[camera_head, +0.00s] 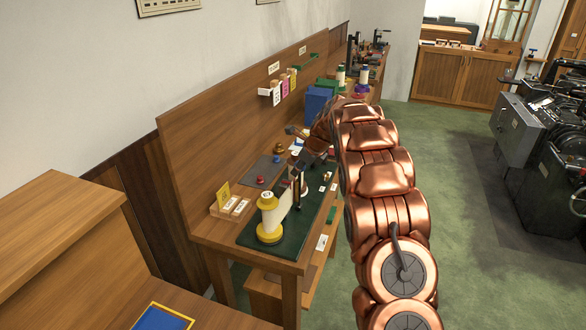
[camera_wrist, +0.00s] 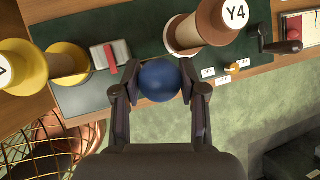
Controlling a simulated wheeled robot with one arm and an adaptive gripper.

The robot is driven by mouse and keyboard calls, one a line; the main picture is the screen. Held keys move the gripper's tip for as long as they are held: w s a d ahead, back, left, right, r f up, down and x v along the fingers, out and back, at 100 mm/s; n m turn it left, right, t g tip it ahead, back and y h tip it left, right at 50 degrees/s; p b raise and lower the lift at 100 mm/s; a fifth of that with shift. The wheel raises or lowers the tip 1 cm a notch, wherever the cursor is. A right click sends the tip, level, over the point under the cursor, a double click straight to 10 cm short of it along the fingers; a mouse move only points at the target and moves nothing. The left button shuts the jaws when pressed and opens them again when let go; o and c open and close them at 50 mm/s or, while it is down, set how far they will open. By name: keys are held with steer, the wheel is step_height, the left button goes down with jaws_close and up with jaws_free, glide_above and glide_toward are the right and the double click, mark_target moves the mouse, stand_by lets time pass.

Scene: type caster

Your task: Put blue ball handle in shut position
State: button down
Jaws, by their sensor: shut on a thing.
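The blue ball handle (camera_wrist: 158,81) sits between the two fingers of my gripper (camera_wrist: 158,88) in the wrist view. The fingers are shut on the ball, one on each side. Whatever the ball is fixed to is hidden behind it. In the head view my gripper (camera_head: 305,160) is over the far part of the green-topped bench, partly hidden by my own copper arm. The blue ball cannot be made out there. Whether the handle stands at its shut or open position cannot be told.
A small yellow knob (camera_wrist: 236,66) with labels is at right. A wire basket (camera_wrist: 40,150) is at lower left.

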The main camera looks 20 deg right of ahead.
steer(key=shift+a, duration=0.1)
stand_by(0.4)
steer(key=c, duration=0.6)
jaws_free()
steer(key=shift+w, duration=0.1)
steer(key=shift+c, duration=0.2)
steer(key=v, duration=1.2)
steer(key=shift+w+a, duration=0.1)
steer(key=shift+a, duration=0.05)
